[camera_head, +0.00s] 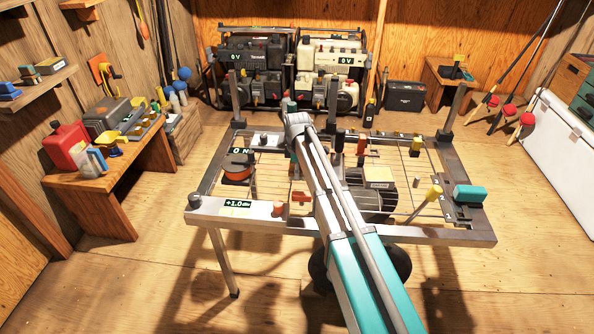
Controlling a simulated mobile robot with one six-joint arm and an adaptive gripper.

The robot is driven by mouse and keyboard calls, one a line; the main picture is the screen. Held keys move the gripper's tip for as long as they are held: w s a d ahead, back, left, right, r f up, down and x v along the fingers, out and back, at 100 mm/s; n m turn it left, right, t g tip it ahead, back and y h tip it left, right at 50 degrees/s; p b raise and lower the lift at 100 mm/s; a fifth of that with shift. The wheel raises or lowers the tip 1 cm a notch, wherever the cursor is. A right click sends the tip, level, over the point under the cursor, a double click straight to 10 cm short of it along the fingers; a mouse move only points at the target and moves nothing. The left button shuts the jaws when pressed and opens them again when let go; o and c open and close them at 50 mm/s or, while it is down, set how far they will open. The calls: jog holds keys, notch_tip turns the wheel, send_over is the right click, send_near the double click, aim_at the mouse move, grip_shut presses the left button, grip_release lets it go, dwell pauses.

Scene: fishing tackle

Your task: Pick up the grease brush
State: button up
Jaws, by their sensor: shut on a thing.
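I cannot clearly pick out the grease brush in the head view. A thin rod with a yellow end (433,193) leans at the right front of the metal grid table (370,233), but I cannot tell if it is the brush. My arm reaches from the bottom over the middle of the table to its far side. My gripper cannot be made out past the arm's far end, so what is between its jaws is hidden.
Two generator-like machines (255,75) stand behind. A wooden bench (125,185) is at left, a white chest (560,135) at right.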

jog(key=shift+r, duration=0.15)
notch_tip(320, 180, up, 2)
jog(key=shift+p, duration=1.15)
jog(key=s+d+r+p, duration=0.3)
jog(key=s+r+p, duration=0.7)
jog(key=s, duration=0.3)
jog(key=shift+s+d+r+p, duration=0.3)
jog(key=shift+r, duration=0.05)
jog(key=o, duration=0.5)
jog(key=c, duration=0.3)
jog(key=shift+c, duration=0.2)
